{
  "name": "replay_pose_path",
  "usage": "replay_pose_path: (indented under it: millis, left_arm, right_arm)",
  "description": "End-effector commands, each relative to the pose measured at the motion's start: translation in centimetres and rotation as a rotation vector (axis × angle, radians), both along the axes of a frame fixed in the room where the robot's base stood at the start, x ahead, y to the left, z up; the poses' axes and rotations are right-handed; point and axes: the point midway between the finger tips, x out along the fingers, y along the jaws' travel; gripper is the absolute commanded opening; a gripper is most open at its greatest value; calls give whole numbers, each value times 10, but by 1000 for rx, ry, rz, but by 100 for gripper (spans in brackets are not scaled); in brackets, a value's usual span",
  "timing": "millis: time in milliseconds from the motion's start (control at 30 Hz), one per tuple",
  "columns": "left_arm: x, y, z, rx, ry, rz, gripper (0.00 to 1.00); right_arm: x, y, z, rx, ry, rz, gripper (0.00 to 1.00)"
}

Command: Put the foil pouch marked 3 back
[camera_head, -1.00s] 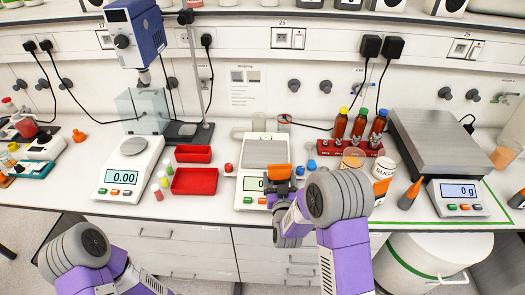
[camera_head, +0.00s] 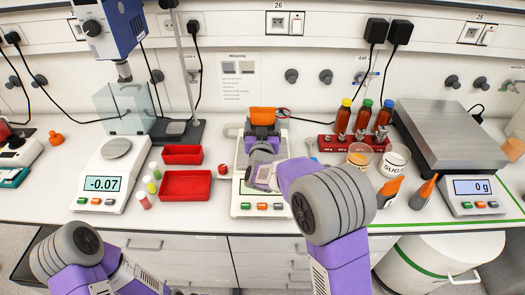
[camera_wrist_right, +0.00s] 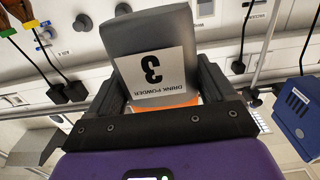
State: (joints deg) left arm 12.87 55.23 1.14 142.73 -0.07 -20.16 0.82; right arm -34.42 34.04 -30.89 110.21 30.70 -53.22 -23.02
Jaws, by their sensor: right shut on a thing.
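The foil pouch marked 3 is in my right gripper (camera_head: 263,136). In the head view its orange part (camera_head: 263,116) shows just beyond the fingers, over the back of the middle scale. In the right wrist view the grey pouch (camera_wrist_right: 151,42) sits between both black fingers, its white label reading "DRINK POWDER 3" upside down, with an orange strip below it. The right gripper (camera_wrist_right: 155,95) is shut on it. The middle scale (camera_head: 276,207) is partly hidden by my right arm. My left gripper is out of view; only left arm links show.
Red trays (camera_head: 186,186) and small capped vials stand left of the middle scale. A left balance (camera_head: 95,190) reads -0.07. To the right stand a red bottle rack (camera_head: 325,143), a sugar tub (camera_head: 394,162), orange-tipped items (camera_head: 424,190) and a large scale (camera_head: 450,140).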

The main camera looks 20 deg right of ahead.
Motion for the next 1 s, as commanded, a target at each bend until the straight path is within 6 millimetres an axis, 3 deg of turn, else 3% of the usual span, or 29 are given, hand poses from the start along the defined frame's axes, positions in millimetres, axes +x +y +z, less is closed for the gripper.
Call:
replay_pose_path:
  millis: [100, 267, 533, 967, 1000]
  left_arm:
    - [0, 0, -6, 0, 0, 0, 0]
    - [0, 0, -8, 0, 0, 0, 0]
    - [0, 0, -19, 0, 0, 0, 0]
    - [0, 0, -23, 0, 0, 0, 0]
    - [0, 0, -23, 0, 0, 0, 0]
  right_arm:
    - [0, 0, -22, -2, 2, -1, 38]
    - [0, 0, -32, 0, -1, 0, 38]
    - [0, 0, -72, -1, 0, -1, 38]
    - [0, 0, -78, 0, -2, 0, 38]
    - [0, 0, -78, 0, 0, 0, 86]
